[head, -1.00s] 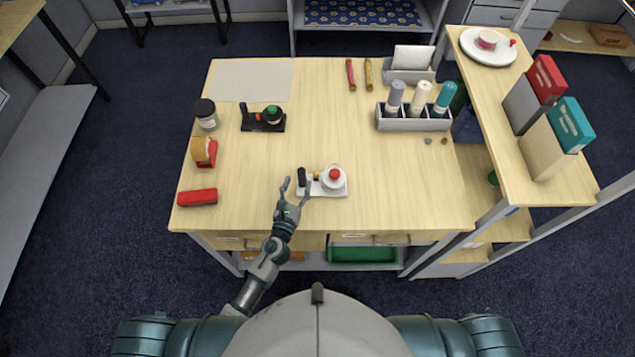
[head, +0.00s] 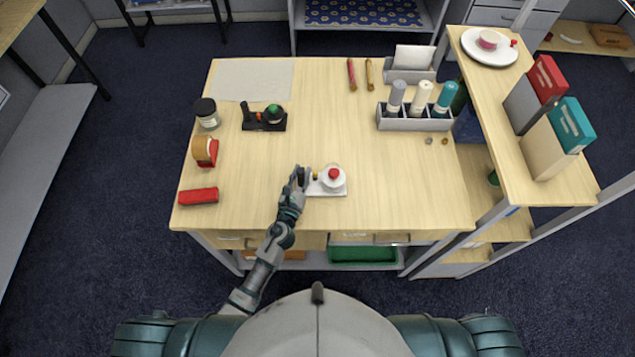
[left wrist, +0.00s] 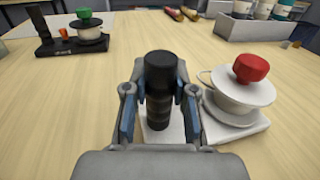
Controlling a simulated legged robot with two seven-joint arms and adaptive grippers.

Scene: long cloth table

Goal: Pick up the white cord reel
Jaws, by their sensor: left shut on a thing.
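The white cord reel (head: 333,180) has a red knob and sits on a white base plate (head: 325,194) near the front middle of the table. In the left wrist view the white reel (left wrist: 240,97) is at the right, beside my gripper. A black upright grip (left wrist: 159,85) stands on the left part of the same plate. My left gripper (head: 301,178) is shut on this black grip, with one finger on each side of it, as the left wrist view (left wrist: 159,108) shows. The plate appears to rest on the table. My right gripper is not in view.
A black reel with a green knob (head: 273,114) stands at the back left. A jar (head: 207,113), a tape dispenser (head: 206,152) and a red box (head: 198,196) line the left edge. A grey bottle holder (head: 414,123) is at the right. The table's middle is clear.

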